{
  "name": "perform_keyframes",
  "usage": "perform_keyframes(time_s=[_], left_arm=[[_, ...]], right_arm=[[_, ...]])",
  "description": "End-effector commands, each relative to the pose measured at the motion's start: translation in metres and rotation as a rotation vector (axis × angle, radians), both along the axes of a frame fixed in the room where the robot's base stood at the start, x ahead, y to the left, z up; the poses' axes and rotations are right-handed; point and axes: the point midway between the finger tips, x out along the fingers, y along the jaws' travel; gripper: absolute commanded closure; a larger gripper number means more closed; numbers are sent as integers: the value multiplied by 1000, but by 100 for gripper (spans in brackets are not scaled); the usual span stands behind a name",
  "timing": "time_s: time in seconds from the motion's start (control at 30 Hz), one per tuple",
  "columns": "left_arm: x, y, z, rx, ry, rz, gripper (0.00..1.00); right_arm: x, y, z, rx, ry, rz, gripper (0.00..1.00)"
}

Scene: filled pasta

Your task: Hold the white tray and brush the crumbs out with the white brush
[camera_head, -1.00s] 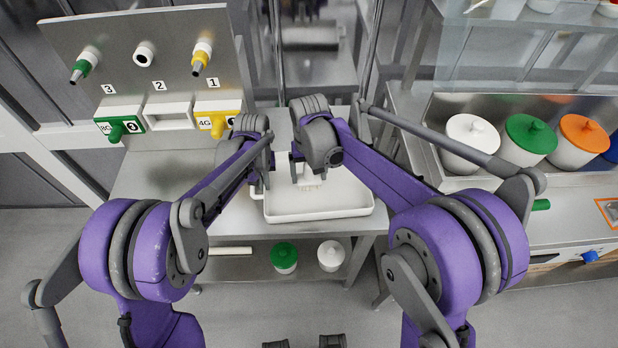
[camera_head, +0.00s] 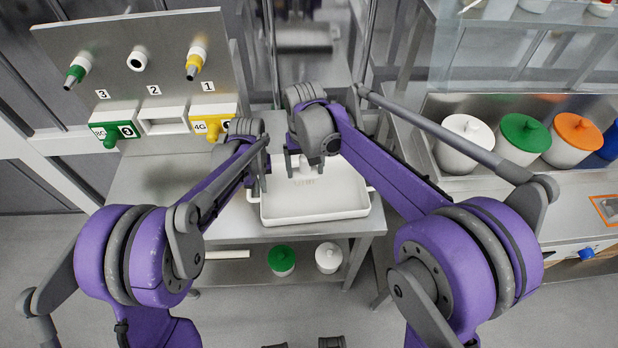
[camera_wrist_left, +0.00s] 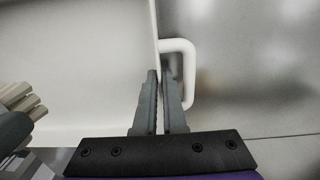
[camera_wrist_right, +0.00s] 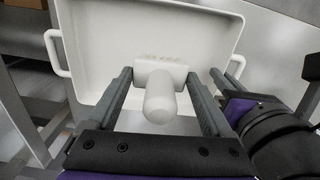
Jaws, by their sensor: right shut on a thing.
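The white tray (camera_head: 345,200) stands on the steel table, with a loop handle at each side. My left gripper (camera_head: 256,186) is at its left side. In the left wrist view the fingers (camera_wrist_left: 160,85) are close together on either side of the tray's rim, one inside the handle loop (camera_wrist_left: 190,70). My right gripper (camera_head: 305,168) is over the tray's inside. In the right wrist view its fingers (camera_wrist_right: 160,78) are shut on the white brush (camera_wrist_right: 160,100), with the stubby handle pointing towards the camera. Small bits (camera_wrist_right: 160,57) show at the brush's far edge; I cannot tell crumbs from bristles.
A panel with numbered nozzles (camera_head: 135,60) stands at the back left. White, green and orange lidded pots (camera_head: 525,138) sit in a steel counter on the right. Two lidded jars (camera_head: 281,260) are on the lower shelf. The table left of the tray is bare.

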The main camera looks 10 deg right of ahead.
Motion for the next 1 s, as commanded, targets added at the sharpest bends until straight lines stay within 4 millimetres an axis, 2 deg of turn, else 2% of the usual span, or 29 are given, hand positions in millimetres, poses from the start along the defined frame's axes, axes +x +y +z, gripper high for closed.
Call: perform_keyframes(time_s=[0.03, 0.13, 0.17, 0.47, 0.57, 0.8, 1.0], left_arm=[[0, 0, 0, 0, 0, 0, 81], [0, 0, 0, 0, 0, 0, 63], [0, 0, 0, 0, 0, 0, 61], [0, 0, 5, 0, 0, 0, 61], [0, 0, 17, 0, 0, 0, 61], [0, 0, 67, 0, 0, 0, 61], [0, 0, 103, 0, 0, 0, 61]], right_arm=[[0, 0, 0, 0, 0, 0, 76], [0, 0, 0, 0, 0, 0, 76], [0, 0, 0, 0, 0, 0, 76], [0, 0, 0, 0, 0, 0, 76], [0, 0, 0, 0, 0, 0, 76], [0, 0, 0, 0, 0, 0, 76], [0, 0, 0, 0, 0, 0, 76]])
